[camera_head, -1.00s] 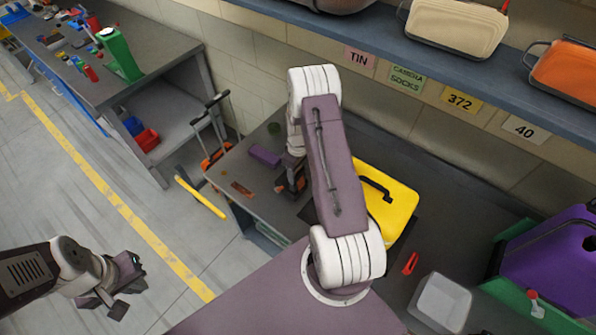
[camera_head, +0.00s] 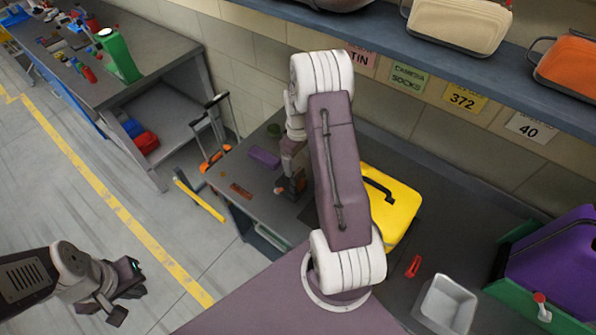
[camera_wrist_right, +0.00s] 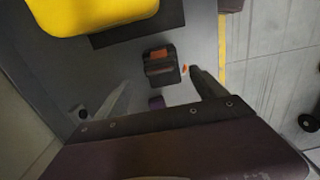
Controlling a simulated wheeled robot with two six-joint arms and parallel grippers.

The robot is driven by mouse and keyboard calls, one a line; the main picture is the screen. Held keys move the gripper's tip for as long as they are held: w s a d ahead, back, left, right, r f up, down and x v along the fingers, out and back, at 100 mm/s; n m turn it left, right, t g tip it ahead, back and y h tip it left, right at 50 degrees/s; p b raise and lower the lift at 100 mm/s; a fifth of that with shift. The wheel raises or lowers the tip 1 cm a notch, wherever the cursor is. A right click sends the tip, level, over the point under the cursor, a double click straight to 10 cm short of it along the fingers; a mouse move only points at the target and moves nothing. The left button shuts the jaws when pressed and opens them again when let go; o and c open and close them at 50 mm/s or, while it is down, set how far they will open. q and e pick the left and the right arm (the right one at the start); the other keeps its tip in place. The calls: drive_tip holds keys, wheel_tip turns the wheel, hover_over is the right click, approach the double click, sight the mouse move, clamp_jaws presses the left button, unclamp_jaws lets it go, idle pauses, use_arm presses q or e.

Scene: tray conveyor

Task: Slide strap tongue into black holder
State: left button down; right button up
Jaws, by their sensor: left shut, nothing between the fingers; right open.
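A dark block with orange parts, which looks like the black holder (camera_head: 291,186), sits on the bench below my right wrist. In the right wrist view the dark block (camera_wrist_right: 161,68) has an orange patch on its top, and a small orange piece (camera_wrist_right: 186,71) shows at its edge. I cannot tell for sure which part is the strap tongue. My right gripper (camera_wrist_right: 157,96) is open and empty, its fingers apart on either side of the view; in the head view my arm partly covers it. My left gripper (camera_head: 124,289) is shut and empty, over the floor at lower left.
A yellow case (camera_head: 397,212) lies on a dark mat, partly behind my right arm. A purple block (camera_head: 265,157) and a brown strip (camera_head: 241,190) lie left of the holder. A red clip (camera_head: 413,266) and grey tray (camera_head: 447,304) are at right. A shelf (camera_head: 470,75) runs above.

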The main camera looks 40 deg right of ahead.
drive_tip(key=shift+r, duration=0.85)
